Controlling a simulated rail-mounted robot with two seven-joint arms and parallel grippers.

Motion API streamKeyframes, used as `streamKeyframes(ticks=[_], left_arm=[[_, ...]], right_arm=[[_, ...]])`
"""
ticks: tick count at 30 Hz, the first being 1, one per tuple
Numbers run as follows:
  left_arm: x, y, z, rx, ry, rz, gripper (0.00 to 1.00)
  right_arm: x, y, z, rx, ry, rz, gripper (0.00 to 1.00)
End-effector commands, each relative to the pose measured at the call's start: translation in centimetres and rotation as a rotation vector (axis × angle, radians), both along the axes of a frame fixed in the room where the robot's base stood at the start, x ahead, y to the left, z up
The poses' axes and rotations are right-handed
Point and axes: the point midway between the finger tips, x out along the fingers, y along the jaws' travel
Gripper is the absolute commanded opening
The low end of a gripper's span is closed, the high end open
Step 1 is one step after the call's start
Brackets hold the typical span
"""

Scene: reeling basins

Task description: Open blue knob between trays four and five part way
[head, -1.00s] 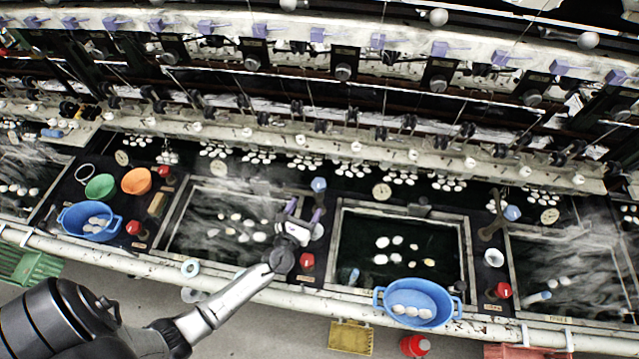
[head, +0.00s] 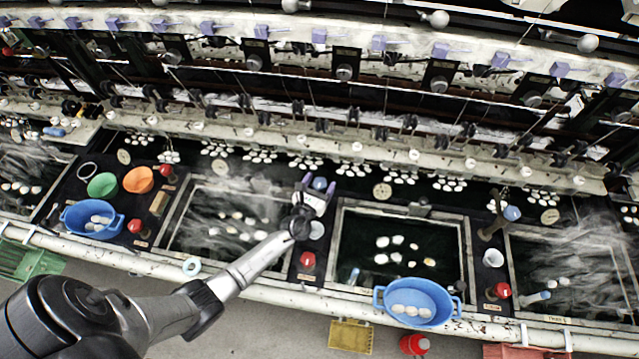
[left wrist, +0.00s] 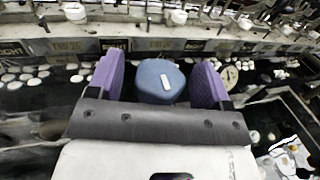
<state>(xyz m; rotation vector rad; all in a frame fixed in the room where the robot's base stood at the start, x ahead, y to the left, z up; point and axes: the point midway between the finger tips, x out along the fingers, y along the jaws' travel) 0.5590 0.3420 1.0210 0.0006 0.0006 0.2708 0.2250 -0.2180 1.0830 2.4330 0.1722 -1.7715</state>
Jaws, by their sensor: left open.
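The blue knob (head: 320,183) stands at the back of the dark strip between two trays, left of the middle tray. It also shows in the left wrist view (left wrist: 158,82) as a rounded blue cap with a pale mark. My left gripper (head: 315,189) is at the knob, with its purple fingers open. In the left wrist view the fingers (left wrist: 159,80) stand either side of the knob, with a gap on each side; its lower part is hidden by the gripper. The steaming tray (head: 184,217) is left of the strip and the calmer tray (head: 337,250) right. My right gripper is out of view.
A red knob (head: 307,260) and a pale cup (head: 316,231) sit on the same strip. A blue basin (head: 377,300) with cocoons rests at the middle tray's front. Another blue knob (head: 512,213) stands farther right. Thread guides line the back.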

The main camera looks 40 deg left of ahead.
Motion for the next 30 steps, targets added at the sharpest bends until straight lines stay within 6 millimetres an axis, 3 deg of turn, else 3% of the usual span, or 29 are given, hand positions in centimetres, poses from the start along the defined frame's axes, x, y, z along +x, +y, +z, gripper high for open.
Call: streamKeyframes(ticks=[2, 18, 30], left_arm=[[0.0, 0.01, 0.0, 0.0, 0.0, 0.0, 0.73], [-0.02, 0.01, 0.0, 0.0, 0.0, 0.001, 0.24], [0.04, -0.19, 0.1, -0.006, -0.001, 0.128, 0.24]], right_arm=[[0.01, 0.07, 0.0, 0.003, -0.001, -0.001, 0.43], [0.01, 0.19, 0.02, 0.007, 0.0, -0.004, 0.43], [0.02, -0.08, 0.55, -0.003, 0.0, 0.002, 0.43]])
